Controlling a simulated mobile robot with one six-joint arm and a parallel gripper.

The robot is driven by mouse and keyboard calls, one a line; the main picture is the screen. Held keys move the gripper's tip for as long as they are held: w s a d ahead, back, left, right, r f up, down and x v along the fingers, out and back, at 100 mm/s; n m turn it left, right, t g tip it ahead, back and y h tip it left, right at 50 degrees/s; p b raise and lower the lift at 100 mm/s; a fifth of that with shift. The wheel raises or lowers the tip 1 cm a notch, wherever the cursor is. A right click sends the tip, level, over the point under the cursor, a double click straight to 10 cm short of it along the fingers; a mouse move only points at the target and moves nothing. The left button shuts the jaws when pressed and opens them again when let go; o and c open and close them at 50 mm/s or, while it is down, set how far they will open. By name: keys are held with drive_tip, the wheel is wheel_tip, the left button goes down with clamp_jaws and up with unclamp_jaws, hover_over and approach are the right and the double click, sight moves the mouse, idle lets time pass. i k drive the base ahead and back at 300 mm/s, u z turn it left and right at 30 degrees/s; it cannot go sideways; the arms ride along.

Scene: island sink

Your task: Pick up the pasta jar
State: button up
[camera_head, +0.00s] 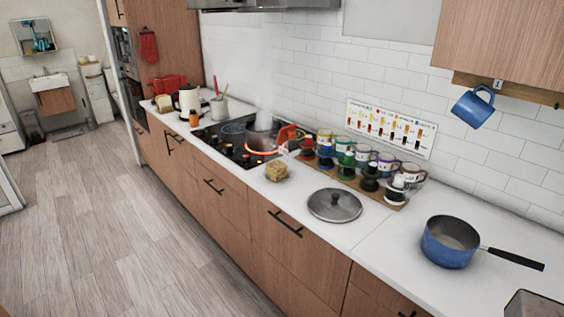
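I see no thing that I can surely name as the pasta jar. A small tan, lumpy item (276,171) sits on the white counter near the front edge, just right of the cooktop. It is too small to tell whether it is a jar of pasta. My gripper is not in view.
A steaming pot (262,137) stands on the black cooktop (228,150). A wooden rack of mugs and bottles (352,178) lies along the wall. A metal lid (334,205) and a blue saucepan (450,242) rest on the counter (378,262). The wooden floor (95,230) at left is clear.

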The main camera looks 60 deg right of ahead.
sight(276, 157)
drive_tip(key=u, duration=0.1)
drive_tip(key=i, duration=0.95)
drive_tip(key=z, duration=0.05)
